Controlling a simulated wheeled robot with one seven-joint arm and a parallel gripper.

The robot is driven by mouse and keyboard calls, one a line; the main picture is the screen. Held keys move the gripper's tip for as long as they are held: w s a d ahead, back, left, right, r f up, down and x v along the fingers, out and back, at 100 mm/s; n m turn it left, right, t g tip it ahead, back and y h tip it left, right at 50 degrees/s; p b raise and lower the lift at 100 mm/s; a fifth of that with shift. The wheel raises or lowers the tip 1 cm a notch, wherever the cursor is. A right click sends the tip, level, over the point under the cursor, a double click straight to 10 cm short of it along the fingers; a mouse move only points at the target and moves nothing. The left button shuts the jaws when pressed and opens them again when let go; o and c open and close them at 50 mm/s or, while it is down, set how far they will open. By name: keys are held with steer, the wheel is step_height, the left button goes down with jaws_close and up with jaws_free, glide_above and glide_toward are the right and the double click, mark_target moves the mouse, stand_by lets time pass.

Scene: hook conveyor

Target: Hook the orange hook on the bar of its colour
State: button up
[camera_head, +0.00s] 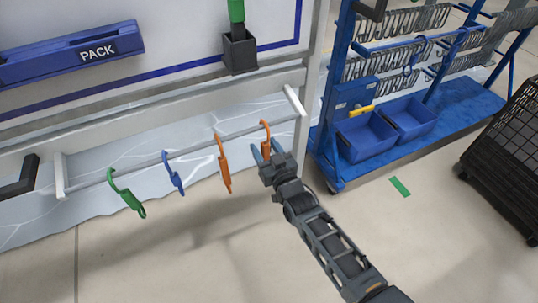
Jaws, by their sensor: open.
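Two orange hooks hang from a grey rail (200,147): one (223,165) near the middle, and one (265,132) near the right end. My gripper (266,150) is open at the right orange hook, its fingertips about level with that hook's lower part. The fingers partly hide this lower part, and I cannot tell whether they touch it. A green hook (127,192) and a blue hook (173,174) hang farther left on the same rail. I see no bar that is clearly orange.
A blue cart (455,108) with wire racks and blue bins (365,138) stands right of the rail. A black mesh crate (508,135) stands at the far right. A blue PACK board (70,54) is at upper left. The floor in front is clear.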

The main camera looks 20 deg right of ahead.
jaws_close()
stand_by(0.9)
steer(key=shift+d+b, duration=0.1)
steer(key=shift+b, duration=1.5)
